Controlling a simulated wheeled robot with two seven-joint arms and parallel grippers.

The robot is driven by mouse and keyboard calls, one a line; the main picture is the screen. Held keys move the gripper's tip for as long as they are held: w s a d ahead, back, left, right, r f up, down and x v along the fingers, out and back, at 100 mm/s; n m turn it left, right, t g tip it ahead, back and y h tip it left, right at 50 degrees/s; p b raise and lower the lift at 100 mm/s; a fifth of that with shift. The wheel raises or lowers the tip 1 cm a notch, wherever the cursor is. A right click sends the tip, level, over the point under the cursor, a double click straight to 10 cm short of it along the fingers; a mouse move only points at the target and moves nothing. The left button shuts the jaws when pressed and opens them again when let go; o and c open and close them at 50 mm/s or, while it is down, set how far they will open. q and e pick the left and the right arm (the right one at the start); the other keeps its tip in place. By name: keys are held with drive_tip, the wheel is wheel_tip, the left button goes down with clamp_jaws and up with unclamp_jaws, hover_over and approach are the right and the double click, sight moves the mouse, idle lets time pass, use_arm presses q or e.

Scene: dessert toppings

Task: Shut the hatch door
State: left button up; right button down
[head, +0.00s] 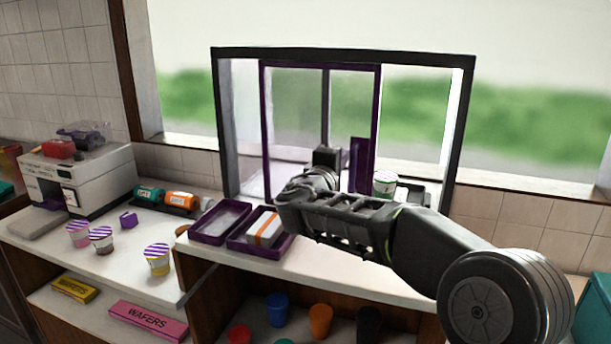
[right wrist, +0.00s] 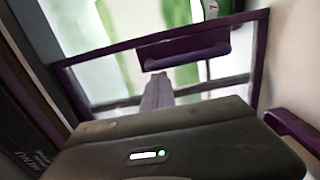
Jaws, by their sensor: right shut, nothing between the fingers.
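The hatch door (head: 373,100) is a clear pane in a purple frame with an upright purple handle (head: 358,165) near its right edge. It stands partway along the black hatch frame (head: 463,110), with an open gap to its right. My right gripper (head: 327,158) is in front of the pane, left of the handle; its fingertips are hard to make out in the head view. In the right wrist view the shut, empty fingers (right wrist: 158,85) point towards the door, close to the handle (right wrist: 185,50). I cannot tell whether they touch. My left gripper is not in view.
Purple trays (head: 218,222) stand on the counter before the hatch, one with a white and orange box (head: 264,228). A lidded cup (head: 385,182) stands by the right-hand gap. Topping cups (head: 158,260) and a white machine (head: 75,180) are at left.

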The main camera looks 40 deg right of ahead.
drive_tip(key=s+d+b, duration=0.8)
drive_tip(key=s+d, duration=0.1)
drive_tip(key=s, duration=0.5)
drive_tip(key=shift+d+b, duration=0.35)
drive_tip(key=shift+d, duration=0.05)
